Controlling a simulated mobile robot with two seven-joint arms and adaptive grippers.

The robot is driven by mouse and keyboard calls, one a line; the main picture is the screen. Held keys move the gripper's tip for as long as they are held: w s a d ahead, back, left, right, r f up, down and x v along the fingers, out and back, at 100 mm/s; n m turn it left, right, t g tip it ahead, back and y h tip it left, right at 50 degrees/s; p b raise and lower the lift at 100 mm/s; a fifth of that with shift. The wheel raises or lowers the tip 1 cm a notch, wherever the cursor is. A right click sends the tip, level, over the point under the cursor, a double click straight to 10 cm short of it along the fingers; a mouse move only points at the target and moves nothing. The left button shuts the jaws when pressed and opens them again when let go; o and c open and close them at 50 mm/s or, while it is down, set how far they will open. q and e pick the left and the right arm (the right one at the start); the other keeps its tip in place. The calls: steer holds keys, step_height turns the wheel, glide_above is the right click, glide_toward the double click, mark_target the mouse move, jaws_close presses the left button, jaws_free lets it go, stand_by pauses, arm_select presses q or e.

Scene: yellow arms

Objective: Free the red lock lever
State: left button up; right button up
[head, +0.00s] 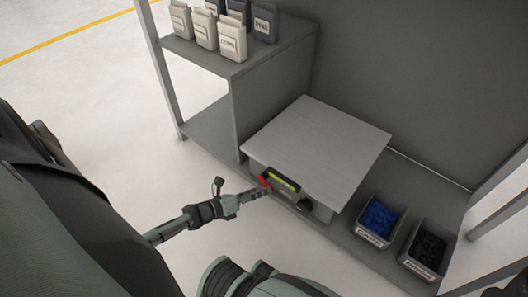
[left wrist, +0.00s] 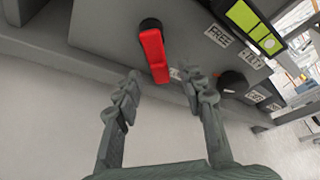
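The red lock lever (head: 265,183) is on the front of a grey machine with a light grey top plate (head: 318,140). In the left wrist view the red lever (left wrist: 153,52) hangs from a dark pivot, its free end pointing down and slightly right. My left gripper (head: 262,191) is at the lever. In the left wrist view its two fingers (left wrist: 161,76) are spread, with the lever's lower end appearing between the tips. I cannot tell whether they touch it. A label reading "FREE" (left wrist: 217,35) is right of the lever. My right gripper is not in view.
A dark panel with a green display (head: 284,182) and a black knob (left wrist: 233,84) are right of the lever. Bins of blue (head: 378,219) and black parts (head: 428,250) stand at the right. A shelf with labelled containers (head: 231,40) is behind left. The floor in front is clear.

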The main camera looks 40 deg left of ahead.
arm_select(q)
steer(key=shift+x, duration=1)
steer(key=shift+c, duration=0.5)
jaws_close()
